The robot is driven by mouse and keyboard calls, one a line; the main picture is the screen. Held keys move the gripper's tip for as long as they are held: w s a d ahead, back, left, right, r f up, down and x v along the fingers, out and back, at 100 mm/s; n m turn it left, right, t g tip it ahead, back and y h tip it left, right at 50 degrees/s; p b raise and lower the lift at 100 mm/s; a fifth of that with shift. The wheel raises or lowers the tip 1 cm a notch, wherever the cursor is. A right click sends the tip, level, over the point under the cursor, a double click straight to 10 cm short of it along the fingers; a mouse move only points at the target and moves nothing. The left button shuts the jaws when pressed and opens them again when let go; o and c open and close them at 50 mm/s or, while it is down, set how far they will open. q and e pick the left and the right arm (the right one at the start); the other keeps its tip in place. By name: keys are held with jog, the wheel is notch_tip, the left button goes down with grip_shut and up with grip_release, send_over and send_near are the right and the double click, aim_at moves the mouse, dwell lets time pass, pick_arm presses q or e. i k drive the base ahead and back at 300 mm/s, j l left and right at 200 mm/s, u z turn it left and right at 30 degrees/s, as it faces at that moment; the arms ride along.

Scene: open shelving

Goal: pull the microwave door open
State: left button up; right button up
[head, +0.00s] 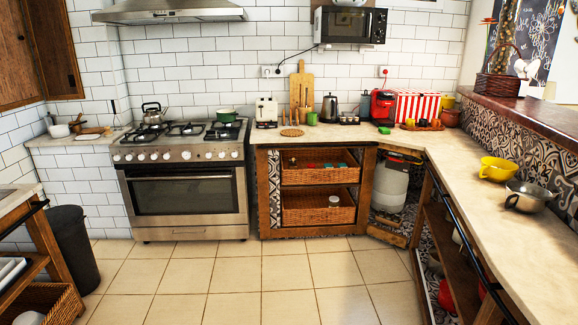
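The microwave (350,25) is a dark box mounted high on the white tiled wall, at the top of the head view, right of the middle. Its door faces me and looks shut. A column of controls is at its right side, and a cord runs from its left side down toward a wall socket. The door handle is too small to make out. Neither of my grippers is in view.
Below the microwave runs a counter (400,143) with a kettle (329,108), a cutting board and a red coffee machine (383,107). A stove (185,185) stands left. A long counter with bowls runs along the right. The tiled floor (250,280) ahead is clear.

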aim_at(338, 24)
jog(key=i+z, duration=0.1)
jog(key=i, duration=1)
jog(key=i+j+z, duration=0.1)
jog(key=i, duration=1)
jog(key=j, duration=0.1)
